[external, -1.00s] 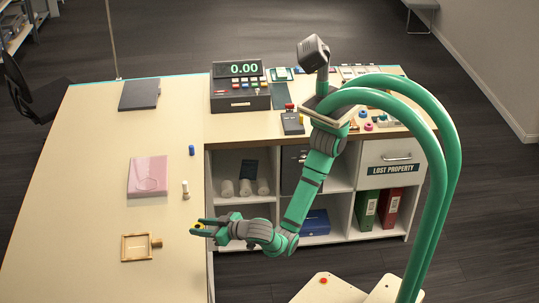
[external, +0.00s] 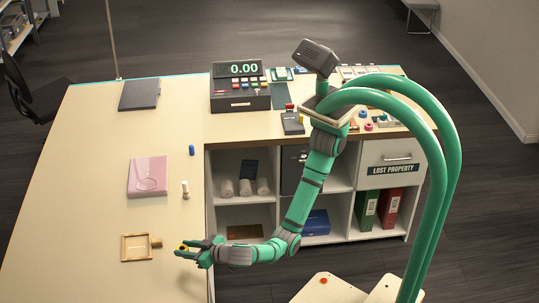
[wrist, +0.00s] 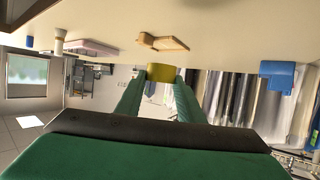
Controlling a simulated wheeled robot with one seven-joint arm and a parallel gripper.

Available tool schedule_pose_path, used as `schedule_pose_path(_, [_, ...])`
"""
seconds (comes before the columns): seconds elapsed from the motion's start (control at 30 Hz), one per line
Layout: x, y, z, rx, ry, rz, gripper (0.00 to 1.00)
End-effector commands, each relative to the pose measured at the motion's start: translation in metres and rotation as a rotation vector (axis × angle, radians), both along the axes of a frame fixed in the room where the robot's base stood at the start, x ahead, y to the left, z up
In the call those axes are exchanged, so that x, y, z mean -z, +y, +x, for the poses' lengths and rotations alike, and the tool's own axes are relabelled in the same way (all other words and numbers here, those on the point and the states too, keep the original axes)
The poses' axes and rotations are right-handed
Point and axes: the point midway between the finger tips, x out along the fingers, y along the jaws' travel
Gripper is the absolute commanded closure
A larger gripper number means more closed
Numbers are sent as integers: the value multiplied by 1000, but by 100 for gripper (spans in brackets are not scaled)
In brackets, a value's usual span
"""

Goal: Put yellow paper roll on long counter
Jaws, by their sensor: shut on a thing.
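The yellow paper roll (external: 182,248) is held at the tips of my gripper (external: 187,251), whose fingers are shut on it. In the wrist view the yellow roll (wrist: 160,72) sits between the two green fingers, just in front of the cream surface. The long counter (external: 70,190) is the cream top on the left. My gripper is over the counter's right part, beside the small wooden frame. I cannot tell whether the roll touches the counter.
The wooden frame (external: 136,247) lies just left of the roll. A dark folder (external: 139,95) is at the far end. The counter's left side is clear.

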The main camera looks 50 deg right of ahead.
Motion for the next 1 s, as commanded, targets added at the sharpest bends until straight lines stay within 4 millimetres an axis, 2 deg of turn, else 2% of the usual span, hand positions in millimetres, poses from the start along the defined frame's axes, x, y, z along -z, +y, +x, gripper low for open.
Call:
schedule_pose_path(0.1, [13,24,8,0,0,-5,87])
schedule_pose_path(0.2, [32,36,12,0,0,-5,87])
schedule_pose_path(0.4, [56,57,19,0,0,-2,87])
schedule_pose_path(0.63, [66,65,22,1,0,-1,87])
schedule_pose_path(0.87, [95,67,20,-2,0,-1,87])
schedule_pose_path(1.0, [99,67,22,0,0,0,87])
